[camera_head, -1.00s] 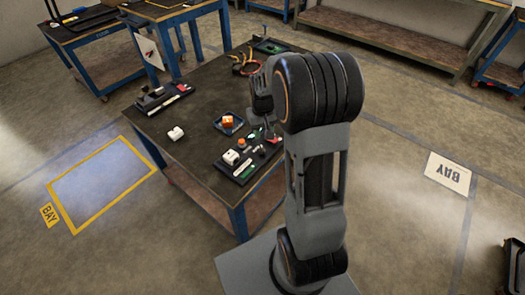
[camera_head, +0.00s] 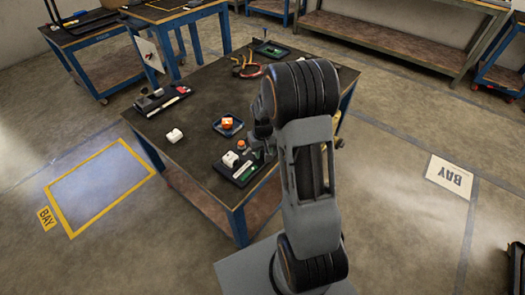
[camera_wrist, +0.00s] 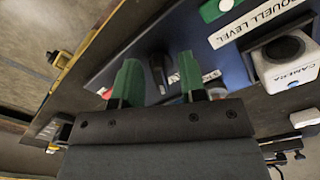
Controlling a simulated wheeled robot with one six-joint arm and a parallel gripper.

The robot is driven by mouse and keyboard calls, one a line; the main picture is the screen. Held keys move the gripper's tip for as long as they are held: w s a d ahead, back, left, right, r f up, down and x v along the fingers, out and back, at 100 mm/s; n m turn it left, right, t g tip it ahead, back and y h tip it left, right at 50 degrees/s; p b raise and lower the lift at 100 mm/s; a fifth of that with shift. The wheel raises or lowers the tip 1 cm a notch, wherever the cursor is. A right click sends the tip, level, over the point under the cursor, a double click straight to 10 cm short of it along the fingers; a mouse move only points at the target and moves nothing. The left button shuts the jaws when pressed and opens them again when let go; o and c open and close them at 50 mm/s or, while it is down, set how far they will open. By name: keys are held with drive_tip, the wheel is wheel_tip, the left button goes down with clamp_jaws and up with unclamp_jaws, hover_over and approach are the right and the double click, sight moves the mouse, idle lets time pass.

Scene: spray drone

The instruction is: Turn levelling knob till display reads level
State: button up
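My gripper (camera_wrist: 159,80) is open in the wrist view, its two green fingertips apart. A dark upright knob-like part (camera_wrist: 159,68) shows between and beyond them, over a dark blue panel; I cannot tell whether they touch it. A small brass-coloured knob-like part (camera_wrist: 60,59) shows at the left; it may match the brass part (camera_head: 340,143) at the table's right edge in the head view. I cannot tell which is the levelling knob. In the head view my gripper (camera_head: 260,153) is low over the front tray, partly hidden by my arm. No readable display shows.
The workbench (camera_head: 196,149) also holds an orange item (camera_head: 227,123) in a small tray, a white block (camera_head: 174,135) and red cables (camera_head: 249,71).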

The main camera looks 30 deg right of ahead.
drive_tip(key=shift+c, duration=0.4)
clamp_jaws()
drive_tip(key=shift+a+m+p, duration=0.1)
drive_tip(key=shift+m+p, duration=0.25)
drive_tip(key=shift+m, duration=2.45)
drive_tip(key=shift+o, duration=0.4)
unclamp_jaws()
drive_tip(key=shift+r, duration=0.15)
